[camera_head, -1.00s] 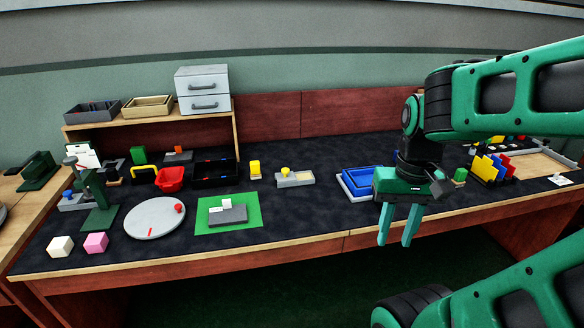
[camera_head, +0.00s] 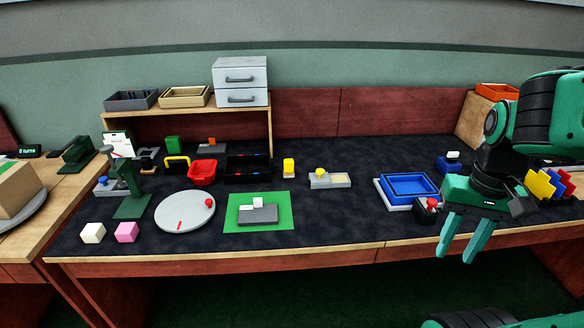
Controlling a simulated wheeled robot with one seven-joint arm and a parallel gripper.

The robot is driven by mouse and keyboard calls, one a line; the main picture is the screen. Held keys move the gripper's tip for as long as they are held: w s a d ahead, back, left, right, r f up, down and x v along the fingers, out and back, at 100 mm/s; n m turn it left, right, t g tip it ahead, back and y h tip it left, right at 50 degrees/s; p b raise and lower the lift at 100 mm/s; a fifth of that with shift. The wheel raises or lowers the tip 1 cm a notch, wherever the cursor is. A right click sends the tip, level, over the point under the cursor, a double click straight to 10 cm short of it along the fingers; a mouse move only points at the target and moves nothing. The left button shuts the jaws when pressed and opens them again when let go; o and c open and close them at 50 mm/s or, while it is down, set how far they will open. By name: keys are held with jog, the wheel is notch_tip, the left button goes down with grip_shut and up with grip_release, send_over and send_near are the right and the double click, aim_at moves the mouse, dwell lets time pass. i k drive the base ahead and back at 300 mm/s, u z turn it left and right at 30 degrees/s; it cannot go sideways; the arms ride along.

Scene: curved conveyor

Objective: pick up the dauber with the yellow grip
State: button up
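A small yellow knob (camera_head: 320,173) stands at the left end of a low grey base with a beige pad (camera_head: 338,181), in the middle of the bench. It looks like the yellow grip of the dauber; what lies under it is too small to tell. My gripper (camera_head: 455,257) hangs at the right over the front edge of the bench, fingers apart and pointing down, with nothing between them. It is well to the right of the yellow knob and nearer to me.
A blue tray (camera_head: 383,195) and a red-knobbed item (camera_head: 432,203) lie between the knob and my gripper. A green mat (camera_head: 235,223) and a grey disc (camera_head: 171,223) lie further left. Dark bench top in front of the knob is clear.

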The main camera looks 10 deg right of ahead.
aim_at(290, 173)
jog(key=i, duration=0.9)
jog(key=u, duration=0.1)
